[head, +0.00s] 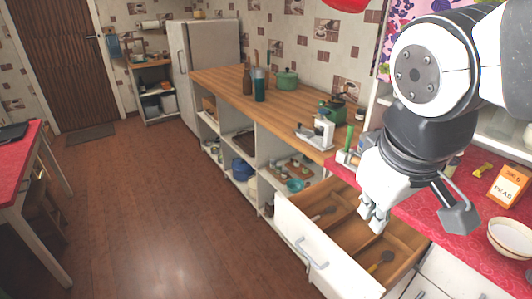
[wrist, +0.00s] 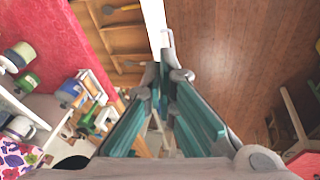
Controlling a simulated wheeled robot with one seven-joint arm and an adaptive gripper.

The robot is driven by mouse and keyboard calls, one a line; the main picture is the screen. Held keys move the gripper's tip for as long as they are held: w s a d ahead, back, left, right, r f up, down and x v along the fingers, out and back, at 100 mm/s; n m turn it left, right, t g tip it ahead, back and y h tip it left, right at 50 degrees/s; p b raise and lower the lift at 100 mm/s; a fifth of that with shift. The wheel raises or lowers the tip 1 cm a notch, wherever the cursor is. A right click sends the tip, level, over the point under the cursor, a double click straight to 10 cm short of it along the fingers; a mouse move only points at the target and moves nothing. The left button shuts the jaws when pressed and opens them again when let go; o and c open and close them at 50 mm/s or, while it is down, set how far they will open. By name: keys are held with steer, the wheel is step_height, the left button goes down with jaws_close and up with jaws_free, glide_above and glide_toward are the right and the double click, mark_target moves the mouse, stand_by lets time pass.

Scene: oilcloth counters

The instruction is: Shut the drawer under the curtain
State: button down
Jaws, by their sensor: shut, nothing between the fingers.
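The drawer (head: 318,247) stands pulled out from under the red counter, with a white front, a bar handle (head: 312,254) and a wooden inside split into compartments. A utensil with a yellow handle (head: 380,262) lies in it. The purple patterned curtain (head: 402,12) hangs above the counter, partly hidden by my arm. My gripper (head: 374,224) is shut and empty, over the open drawer in the head view. In the wrist view my gripper (wrist: 165,75) points toward the white edge of the drawer front (wrist: 153,22). I cannot tell whether it touches.
The red counter (head: 440,215) holds a bowl (head: 511,238) and a yellow-orange box (head: 508,186). A wooden counter (head: 232,85) with open shelves continues to the left. The floor (head: 170,200) in front of the drawer is clear. A red-topped table (head: 18,160) stands at far left.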

steer(key=w+a+f+n+h+b, duration=0.2)
steer(key=w+a+f+n+b, duration=0.45)
steer(key=f, duration=0.45)
steer(key=w+a+f+n+t+h+b, duration=0.1)
steer(key=w+a+f+n+h+b, duration=0.1)
steer(key=w+a+f+n+b, duration=0.45)
steer(key=w+a+f+n+h+b, duration=0.3)
steer(key=w+f+n, duration=0.55)
steer(key=f, duration=0.75)
steer(key=shift+m+y, duration=0.3)
steer(key=shift+m, duration=0.55)
steer(key=shift+w+d+f+b, duration=0.55)
steer(key=shift+w+d+f, duration=0.5)
steer(key=shift+d, duration=0.45)
steer(key=shift+w+d+f+b, duration=0.6)
steer(key=shift+w+d+f, duration=0.5)
steer(key=shift+d, duration=0.45)
steer(key=shift+w+d+f+b, duration=0.55)
steer(key=shift+w+d+f, duration=0.5)
steer(key=shift+d, duration=0.45)
glide_toward(350, 206)
steer(key=x, duration=0.4)
steer(key=shift+a+f+b, duration=0.1)
steer(key=shift+f+b, duration=0.1)
steer(key=shift+b, duration=0.15)
steer(key=shift+w, duration=0.1)
steer(key=shift+d, duration=0.3)
